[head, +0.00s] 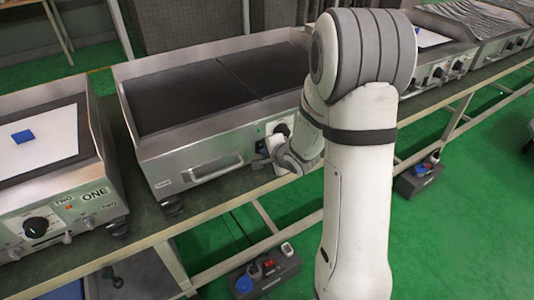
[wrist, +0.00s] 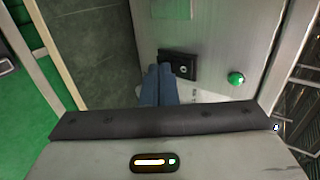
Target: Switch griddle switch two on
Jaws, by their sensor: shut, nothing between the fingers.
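A wide steel griddle (head: 207,150) with a dark two-part plate stands on the bench in the middle of the head view. My gripper (head: 262,158) is at the right part of its front panel, beside a dark knob (head: 282,129). In the wrist view my gripper (wrist: 158,72) has its blue-grey fingers together and empty. The fingertips are next to a black square switch (wrist: 180,67) on the steel panel, overlapping its edge in the picture. I cannot tell whether they touch. A round green light or button (wrist: 236,78) is beside it. No switch label is readable here.
A unit (head: 108,205) marked "ONE" and "TWO", with a black knob (head: 36,227), stands at left. More units (head: 425,72) stand at right. The griddle's handle (head: 212,170) sticks out in front. Boxes (head: 265,275) sit below the bench. Green floor lies open in front.

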